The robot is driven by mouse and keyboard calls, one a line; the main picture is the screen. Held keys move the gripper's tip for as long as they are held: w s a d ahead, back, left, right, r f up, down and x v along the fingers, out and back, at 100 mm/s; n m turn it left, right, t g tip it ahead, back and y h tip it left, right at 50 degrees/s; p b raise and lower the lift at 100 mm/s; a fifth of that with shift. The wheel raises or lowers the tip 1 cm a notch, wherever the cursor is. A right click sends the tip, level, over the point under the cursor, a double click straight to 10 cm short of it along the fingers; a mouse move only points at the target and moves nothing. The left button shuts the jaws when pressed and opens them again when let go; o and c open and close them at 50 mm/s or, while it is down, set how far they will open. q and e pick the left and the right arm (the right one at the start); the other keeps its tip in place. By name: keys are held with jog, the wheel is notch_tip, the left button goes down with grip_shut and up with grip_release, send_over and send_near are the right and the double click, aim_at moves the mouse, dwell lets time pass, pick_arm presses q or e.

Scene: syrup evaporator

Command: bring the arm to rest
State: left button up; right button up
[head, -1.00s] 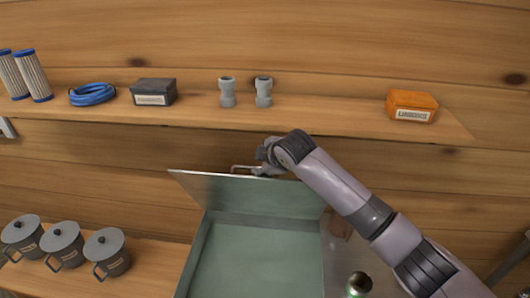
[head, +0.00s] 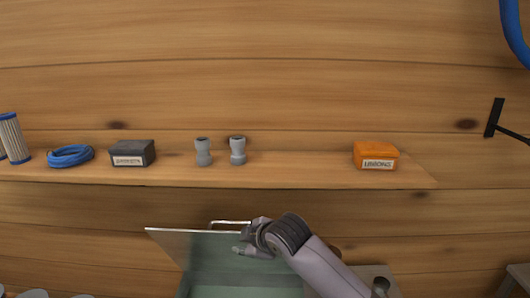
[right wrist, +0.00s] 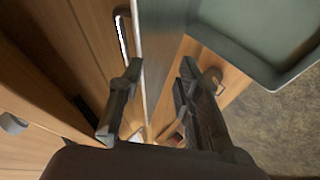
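My right gripper (head: 243,242) is at the raised lid (head: 172,240) of a green pan-like box, just below and beside the lid's metal handle (head: 230,223). In the right wrist view its two fingers (right wrist: 160,72) are spread apart with nothing gripped. The edge of the lid (right wrist: 155,45) shows beyond the gap between them, and the handle (right wrist: 122,35) is past the left finger, apart from it. The lid stands open over the box (head: 235,291). My right arm comes in from the lower right. My left gripper is not in view.
A wall shelf (head: 290,172) above the box holds a blue hose coil (head: 70,155), a dark box (head: 132,153), two grey fittings (head: 203,152) (head: 237,150), an orange box (head: 376,155) and a filter cartridge (head: 13,138). The wall between shelf and lid is clear.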

jog(key=s+d+f+m+g+h, duration=0.1)
jog(key=s+d+f+m, duration=0.45)
jog(key=s+f, duration=0.35)
jog(key=s+d+f+m+g, duration=0.1)
jog(key=s+d+f+m, duration=0.3)
jog(key=s+d+f, duration=0.5)
jog(key=s+d+f+m+g+h, duration=0.1)
jog(key=s+d+m+h, duration=0.15)
jog(key=s+d, duration=0.55)
jog(key=s+d+m+g+h, duration=0.2)
jog(key=s+d+m, duration=0.2)
jog(key=s, duration=0.8)
notch_tip(320, 180, down, 31)
jog(key=s+g+b, duration=0.1)
jog(key=s+b, duration=0.1)
jog(key=b, duration=0.1)
jog(key=s+d+f+g+b, duration=0.1)
jog(key=s+d+f+b, duration=0.1)
jog(key=s+f, duration=1.4)
jog(key=shift+d+f, duration=0.3)
jog(key=shift+d, duration=0.4)
